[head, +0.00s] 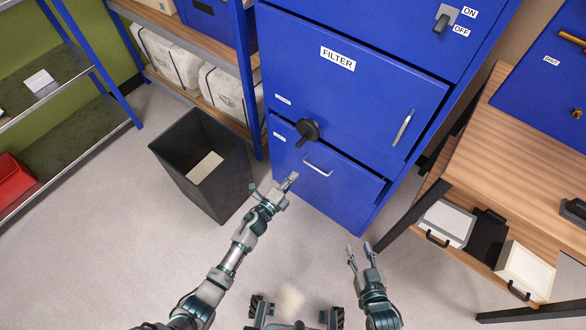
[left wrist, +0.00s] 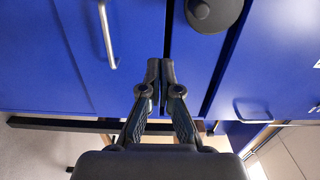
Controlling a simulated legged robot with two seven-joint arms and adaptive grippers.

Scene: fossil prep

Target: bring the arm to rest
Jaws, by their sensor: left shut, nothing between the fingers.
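My left gripper (head: 291,180) is shut and empty in front of the blue cabinet (head: 335,90). It is just below the round black knob (head: 307,130) and left of the lower drawer's handle (head: 318,167) in the head view. In the left wrist view its closed fingertips (left wrist: 160,65) point at the cabinet front, with the knob (left wrist: 212,12) at the upper right. I cannot tell if they touch the cabinet. My right gripper (head: 358,246) is open and empty, over the floor in front of the cabinet's lower right.
A dark bin (head: 215,190) holding a pale item stands left of my left gripper. Blue shelving with wrapped bundles (head: 225,90) is behind it. A wooden bench (head: 520,125) with boxes (head: 445,222) on its lower shelf stands at the right. Grey floor (head: 110,250) is clear at the left.

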